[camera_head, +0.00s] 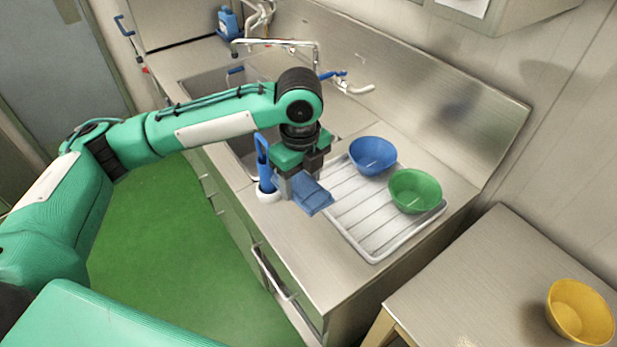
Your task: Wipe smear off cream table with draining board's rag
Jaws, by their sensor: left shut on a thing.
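My left gripper (299,182) is shut on a blue rag (313,197), which hangs from the fingers over the left edge of the ribbed draining board (375,252). I cannot tell whether the rag touches the board or counter below it. A table (455,280) with a grey-beige top and a cream-coloured leg stands at the lower right, apart from the gripper and rag. I cannot make out a clear smear on it; a faint dark patch beside the yellow bowl may be shadow. My right gripper is not in view.
A blue bowl (373,155) and a green bowl (415,190) sit on the draining board. A yellow bowl (580,312) is on the table. A blue brush (264,160) stands in a white holder (268,194) beside the gripper. A tap (300,43) rises behind the sink.

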